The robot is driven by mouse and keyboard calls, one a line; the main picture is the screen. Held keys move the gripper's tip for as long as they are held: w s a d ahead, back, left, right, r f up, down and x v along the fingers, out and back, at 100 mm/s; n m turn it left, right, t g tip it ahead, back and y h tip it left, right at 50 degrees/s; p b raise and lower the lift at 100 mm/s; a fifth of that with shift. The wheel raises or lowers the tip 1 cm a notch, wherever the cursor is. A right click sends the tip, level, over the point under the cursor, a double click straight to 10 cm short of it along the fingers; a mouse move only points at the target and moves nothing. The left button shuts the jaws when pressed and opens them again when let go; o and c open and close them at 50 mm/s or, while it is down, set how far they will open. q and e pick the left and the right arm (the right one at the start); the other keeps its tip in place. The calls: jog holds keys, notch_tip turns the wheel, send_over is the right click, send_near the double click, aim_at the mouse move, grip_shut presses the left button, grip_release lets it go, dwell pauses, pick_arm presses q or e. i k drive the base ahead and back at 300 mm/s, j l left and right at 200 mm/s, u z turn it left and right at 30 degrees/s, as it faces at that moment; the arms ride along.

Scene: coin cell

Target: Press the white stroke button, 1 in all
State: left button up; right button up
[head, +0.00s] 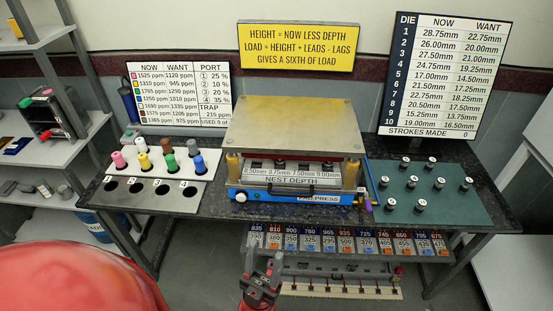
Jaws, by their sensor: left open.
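The press (293,120) stands at the middle of the dark bench, with a broad metal top plate and a blue base (290,198). A small white round spot (241,197), which looks like the white stroke button, sits at the left end of the blue front. My left gripper (264,262) is open and empty, pointing up in front of the bench. It is below and apart from the press front, over the lower rack. My right gripper is not in view.
A white rack with coloured plugs (157,158) stands left of the press. A green mat (430,192) with several small black cylinders lies to the right. A lower rack of numbered tags (345,240) hangs under the bench front. The die board (443,75) reads strokes made 0.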

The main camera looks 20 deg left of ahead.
aim_at(240, 197)
jog(key=j, duration=0.45)
jog(key=k+j+z, duration=0.1)
jog(key=j, duration=0.4)
jog(key=k+j+z, duration=0.1)
jog(key=j, duration=0.35)
jog(key=k+j, duration=0.15)
jog(key=j, duration=0.3)
jog(key=k+j+z, duration=0.1)
jog(key=j, duration=0.35)
jog(key=l+u, duration=0.35)
jog(key=l, duration=0.5)
jog(key=l+u, duration=0.3)
jog(key=l, duration=0.55)
jog(key=k+l+u, duration=0.1)
jog(key=l+u, duration=0.25)
jog(key=l, duration=0.5)
